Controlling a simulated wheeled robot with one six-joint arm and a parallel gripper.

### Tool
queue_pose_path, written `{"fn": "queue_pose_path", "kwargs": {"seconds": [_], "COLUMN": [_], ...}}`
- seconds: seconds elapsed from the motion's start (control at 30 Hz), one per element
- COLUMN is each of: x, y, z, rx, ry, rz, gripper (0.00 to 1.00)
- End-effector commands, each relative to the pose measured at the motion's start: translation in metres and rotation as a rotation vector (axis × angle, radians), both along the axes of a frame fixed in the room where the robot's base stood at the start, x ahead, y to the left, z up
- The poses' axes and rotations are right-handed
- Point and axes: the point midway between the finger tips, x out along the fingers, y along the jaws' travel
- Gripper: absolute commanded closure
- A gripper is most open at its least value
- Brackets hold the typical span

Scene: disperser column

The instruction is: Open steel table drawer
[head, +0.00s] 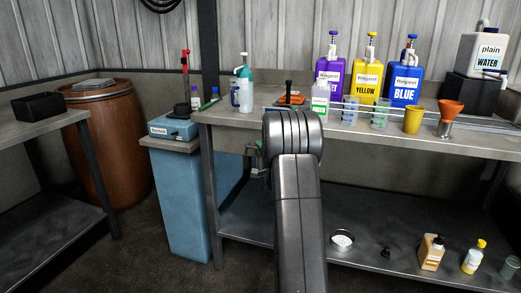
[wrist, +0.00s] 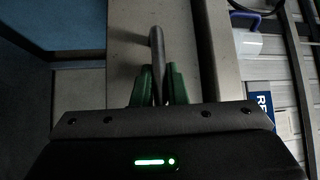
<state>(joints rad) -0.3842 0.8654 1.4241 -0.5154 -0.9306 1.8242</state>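The steel table (head: 225,118) stands in the middle and right of the head view. Its drawer front (wrist: 125,75) is a plain grey panel in the wrist view, with a dark bar handle (wrist: 156,45) standing out from it. My gripper (wrist: 159,80) has its green fingers on both sides of the handle, close against it, and appears shut on it. In the head view my arm hides most of the gripper and the drawer. I see no clear gap showing the drawer pulled out.
Bottles, cups and a funnel (head: 449,115) stand on the tabletop. The lower shelf (head: 385,215) holds a round dish and small bottles. A brown barrel (head: 110,140) and another table are left; floor lies between.

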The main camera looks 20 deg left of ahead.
Motion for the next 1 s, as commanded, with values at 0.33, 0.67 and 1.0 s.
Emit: {"fn": "queue_pose_path", "kwargs": {"seconds": [0.33, 0.67, 1.0], "x": [-0.006, -0.064, -0.158], "y": [0.0, 0.0, 0.0], "z": [-0.001, -0.003, -0.004], "rx": [-0.001, -0.001, -0.001], "ry": [0.001, 0.002, 0.0], "rz": [0.001, 0.003, 0.004], "gripper": [1.0, 1.0, 1.0]}}
